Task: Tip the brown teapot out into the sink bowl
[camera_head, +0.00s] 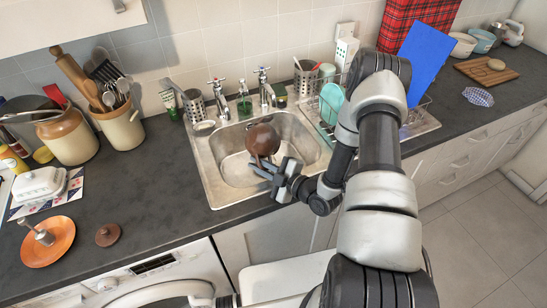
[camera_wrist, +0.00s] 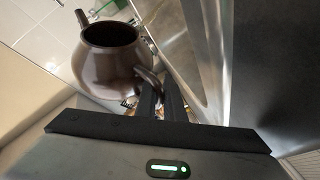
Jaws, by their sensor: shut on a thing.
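The brown teapot (camera_head: 263,139) is held over the sink bowl (camera_head: 237,170) in the head view. In the wrist view the teapot (camera_wrist: 112,62) shows its open top without a lid, its spout at upper left and its handle at lower right. My gripper (camera_head: 265,168) is at the front side of the teapot, with its fingers shut on the handle; the wrist view shows the fingers (camera_wrist: 160,102) at the handle. The teapot looks tilted in the head view. I cannot see what is inside it, or any liquid coming out.
Two taps (camera_head: 265,88) stand behind the bowl. A dish rack (camera_head: 325,112) with dishes is to the right, partly behind my arm. A brown lid (camera_head: 108,235), an orange plate (camera_head: 47,241) and utensil jars (camera_head: 120,124) are on the counter at left.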

